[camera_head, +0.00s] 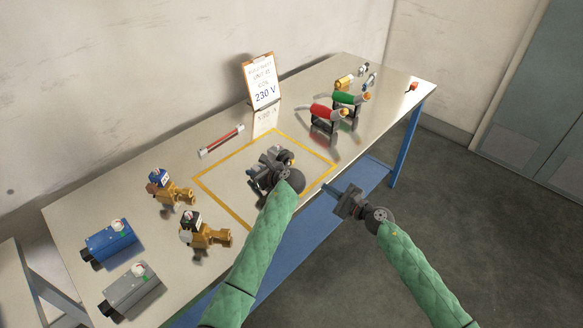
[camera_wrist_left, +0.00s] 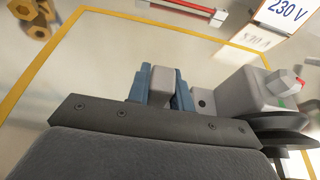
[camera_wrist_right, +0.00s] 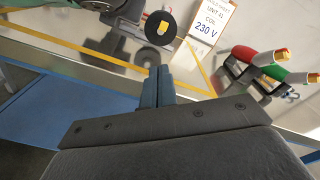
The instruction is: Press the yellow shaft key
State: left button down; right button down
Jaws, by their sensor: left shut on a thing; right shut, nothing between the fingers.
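The grey dispenser unit (camera_head: 268,157) stands inside the yellow taped square on the table. In the right wrist view a black disc (camera_wrist_right: 153,29) on it has a small yellow piece (camera_wrist_right: 163,28) near its middle, which looks like the yellow shaft key. My left gripper (camera_head: 272,170) is at the unit, shut on a grey block (camera_wrist_left: 161,84) that shows between its fingers in the left wrist view. My right gripper (camera_head: 330,188) is shut and empty at the table's front edge, apart from the unit. Its fingertips (camera_wrist_right: 158,72) point toward the disc side.
A sign reading 230 V (camera_head: 262,82) stands behind the square. Brass valves (camera_head: 172,190), a blue motor (camera_head: 110,241) and a grey motor (camera_head: 130,288) stand left. Red (camera_head: 325,113) and green (camera_head: 347,97) cylinders stand right.

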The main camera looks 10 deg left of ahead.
aim_at(293, 162)
jog(key=shift+s+d+r+m+y, duration=0.15)
jog(key=shift+r+m, duration=0.25)
jog(key=shift+m, duration=0.75)
jog(key=shift+s+d+r+m+y, duration=0.15)
jog(key=shift+r+m, duration=0.2)
jog(key=shift+m, duration=0.85)
jog(key=shift+s+d+r+m, duration=0.15)
jog(key=shift+r+m, duration=0.25)
jog(key=shift+m, duration=0.75)
jog(key=shift+a, duration=0.1)
jog(key=x, duration=1.4)
jog(key=shift+w, duration=0.1)
